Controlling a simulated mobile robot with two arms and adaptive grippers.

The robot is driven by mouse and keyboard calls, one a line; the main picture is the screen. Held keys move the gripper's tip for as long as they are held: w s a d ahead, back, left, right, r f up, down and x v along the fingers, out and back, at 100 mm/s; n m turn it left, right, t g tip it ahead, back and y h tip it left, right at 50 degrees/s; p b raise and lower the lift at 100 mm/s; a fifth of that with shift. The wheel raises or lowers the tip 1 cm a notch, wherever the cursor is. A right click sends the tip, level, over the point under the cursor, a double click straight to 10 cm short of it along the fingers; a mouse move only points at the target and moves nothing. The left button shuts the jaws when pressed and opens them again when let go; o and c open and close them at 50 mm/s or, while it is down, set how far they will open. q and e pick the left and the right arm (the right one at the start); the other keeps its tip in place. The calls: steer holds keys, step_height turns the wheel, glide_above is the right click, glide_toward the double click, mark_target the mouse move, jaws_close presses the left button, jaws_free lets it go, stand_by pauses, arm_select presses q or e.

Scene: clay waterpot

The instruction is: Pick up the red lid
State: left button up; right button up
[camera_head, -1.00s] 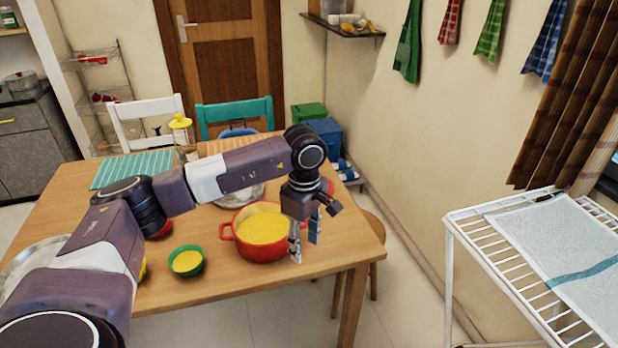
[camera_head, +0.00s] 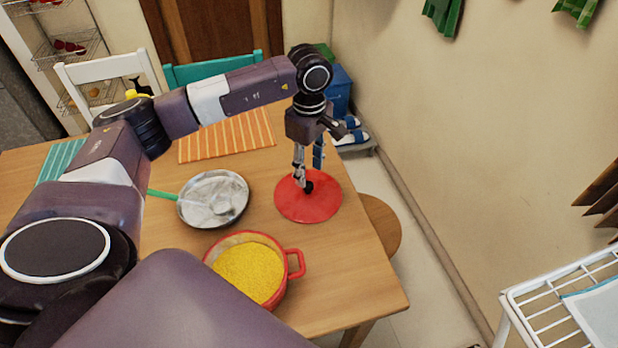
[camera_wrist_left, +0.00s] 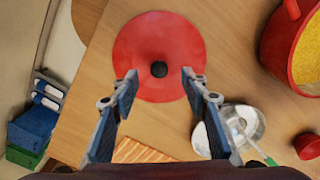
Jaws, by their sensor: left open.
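The red lid (camera_head: 318,203) is a flat round disc with a black knob, lying on the wooden table near its right edge. My left gripper (camera_head: 308,180) is open and points down above the lid, with its fingertips near the knob in the head view. In the left wrist view the red lid (camera_wrist_left: 145,40) lies ahead of the open left gripper (camera_wrist_left: 158,76). The black knob (camera_wrist_left: 159,69) shows between the two fingertips, with clear space on both sides. Whether the fingertips are level with the knob is hard to tell. My right gripper is not in view.
A red pot (camera_head: 288,290) with yellow contents stands nearer on the table. A metal plate (camera_head: 186,210) with a green-handled utensil lies left of the lid. An orange striped placemat (camera_head: 225,140) is behind. A wooden stool (camera_head: 382,226) stands beside the table's right edge.

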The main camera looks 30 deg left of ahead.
mark_target(309, 184)
arm_select(q)
steer(key=f, duration=0.2)
steer(key=shift+s+d+f+p, duration=0.1)
steer(key=shift+s+f+p, duration=0.1)
steer(key=shift+f+p, duration=0.15)
steer(key=f, duration=0.2)
steer(key=f+p, duration=0.1)
steer(key=shift+w+f, duration=0.25)
steer(key=shift+f, duration=0.55)
jaws_close()
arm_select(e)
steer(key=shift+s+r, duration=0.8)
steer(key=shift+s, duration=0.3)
